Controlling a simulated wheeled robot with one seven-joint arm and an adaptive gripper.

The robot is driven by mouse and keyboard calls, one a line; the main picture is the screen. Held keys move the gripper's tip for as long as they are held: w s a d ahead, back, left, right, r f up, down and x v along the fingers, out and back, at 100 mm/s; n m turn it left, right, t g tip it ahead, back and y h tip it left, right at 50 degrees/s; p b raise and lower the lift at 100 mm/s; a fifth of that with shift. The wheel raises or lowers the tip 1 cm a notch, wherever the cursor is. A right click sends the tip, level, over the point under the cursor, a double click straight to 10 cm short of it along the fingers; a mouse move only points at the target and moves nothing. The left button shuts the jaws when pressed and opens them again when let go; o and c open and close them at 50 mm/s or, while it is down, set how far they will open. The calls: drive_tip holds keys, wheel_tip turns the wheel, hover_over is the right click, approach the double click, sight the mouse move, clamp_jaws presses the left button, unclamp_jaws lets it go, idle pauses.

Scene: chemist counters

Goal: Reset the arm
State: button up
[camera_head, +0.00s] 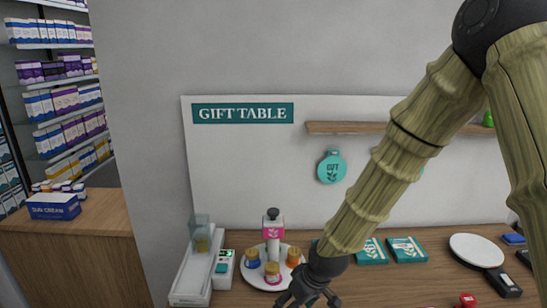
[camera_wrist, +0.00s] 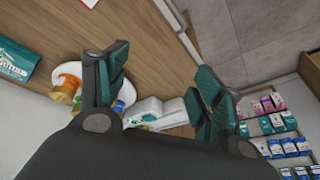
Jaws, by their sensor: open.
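My arm comes down from the upper right in the head view, bent at an elbow near the top right. My gripper (camera_head: 309,296) is at its lower end, low in the picture, in front of the wooden counter (camera_head: 400,280). In the wrist view my gripper (camera_wrist: 162,80) has its two dark green-padded fingers spread apart. Nothing is between them that they hold. Beyond the fingers are the counter (camera_wrist: 145,60) and a round white plate (camera_wrist: 68,70) with small jars, partly hidden by the left finger.
A white plate (camera_head: 255,280) bears jars and a pink-labelled dispenser (camera_head: 273,235) left of my gripper. Left of it are a card reader (camera_head: 224,267) and a clear-and-white stand (camera_head: 190,278). Teal boxes (camera_head: 407,249), a white disc (camera_head: 476,249) and a red item (camera_head: 466,301) lie right.

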drive_tip(key=s+d+f+m+g+h+b, duration=0.15)
drive_tip(key=s+d+f, duration=0.25)
drive_tip(key=s+f, duration=0.45)
drive_tip(key=s+d+f+m+b, duration=0.25)
drive_tip(key=s+f, duration=0.25)
drive_tip(key=f, duration=0.6)
drive_tip(key=s+d+f+m+b, duration=0.2)
drive_tip(key=s+d+f, duration=0.4)
drive_tip(key=f, duration=0.4)
drive_tip(key=s+d+f+h+b, duration=0.1)
drive_tip(key=s+d+f, duration=0.1)
drive_tip(key=s, duration=0.4)
drive_tip(key=s+d+f+m+g, duration=0.1)
drive_tip(key=s+d+f, duration=0.1)
drive_tip(key=s+f, duration=0.3)
drive_tip(key=shift+s+d+m+h+b, duration=0.15)
drive_tip(key=shift+s+m+h+b, duration=0.15)
drive_tip(key=shift+s+h+b, duration=0.15)
